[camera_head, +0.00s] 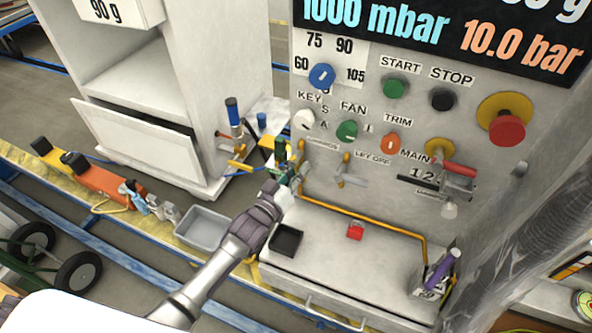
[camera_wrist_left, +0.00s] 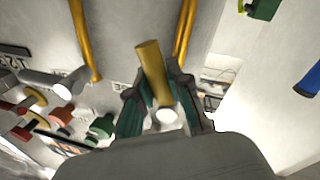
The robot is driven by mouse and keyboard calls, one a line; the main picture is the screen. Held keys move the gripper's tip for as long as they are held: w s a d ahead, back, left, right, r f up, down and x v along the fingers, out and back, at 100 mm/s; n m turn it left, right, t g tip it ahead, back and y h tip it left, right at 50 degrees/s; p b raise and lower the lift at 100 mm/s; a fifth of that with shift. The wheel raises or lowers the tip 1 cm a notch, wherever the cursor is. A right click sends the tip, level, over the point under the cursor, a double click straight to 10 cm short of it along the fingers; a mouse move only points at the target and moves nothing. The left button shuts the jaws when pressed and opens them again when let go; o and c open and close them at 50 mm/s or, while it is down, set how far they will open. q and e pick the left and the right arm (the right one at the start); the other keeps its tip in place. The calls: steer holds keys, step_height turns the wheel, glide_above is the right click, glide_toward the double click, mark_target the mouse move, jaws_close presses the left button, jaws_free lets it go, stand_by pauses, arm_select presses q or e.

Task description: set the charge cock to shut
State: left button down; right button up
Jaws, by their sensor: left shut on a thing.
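My left gripper (camera_head: 288,178) reaches in from below to the left part of the station's front panel. It is at the charge cock, under the label that seems to read "CHARGE" (camera_head: 323,144). In the left wrist view, the left gripper (camera_wrist_left: 162,105) has its teal-padded fingers closed around a brass-coloured bar (camera_wrist_left: 152,72) with a pale round end. This looks like the cock's handle. In the head view the gripper mostly hides the handle, so its exact angle is unclear there. The let-off cock (camera_head: 349,178), with a grey lever, is just to the right. My right gripper is not in view.
Knobs and a red mushroom button (camera_head: 506,130) sit above and right. A yellow pipe (camera_head: 385,231) runs along the ledge. The ledge holds a black tray (camera_head: 286,240), a red block (camera_head: 356,230) and a purple-handled item (camera_head: 440,268). A grey bin (camera_head: 203,228) is left.

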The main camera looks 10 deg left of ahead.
arm_select(q)
steer(key=n, duration=0.2)
steer(key=d+n+t, duration=0.1)
steer(key=n, duration=0.1)
steer(key=shift+s+r+b, duration=0.1)
steer(key=shift+r+b, duration=0.1)
steer(key=shift+b, duration=0.2)
steer(key=n, duration=0.3)
steer(key=n+y, duration=0.1)
steer(key=shift+d+r+t+b, duration=0.25)
steer(key=shift+r+t+b, duration=0.05)
steer(key=shift+r+b, duration=0.05)
steer(key=n, duration=0.2)
steer(key=r+n+y, duration=0.1)
steer(key=n, duration=0.1)
steer(key=shift+s+d+n+b, duration=0.1)
steer(key=shift+d+n+b, duration=0.05)
steer(key=shift+n+b, duration=0.15)
steer(key=shift+r+n+t+y, duration=0.15)
steer(key=shift+n+y, duration=0.1)
steer(key=shift+n, duration=0.45)
steer(key=shift+r+n+t+y, duration=0.15)
steer(key=shift+n+y, duration=0.1)
steer(key=shift+n, duration=0.45)
steer(key=c, duration=1.1)
jaws_free()
steer(key=shift+r, duration=0.1)
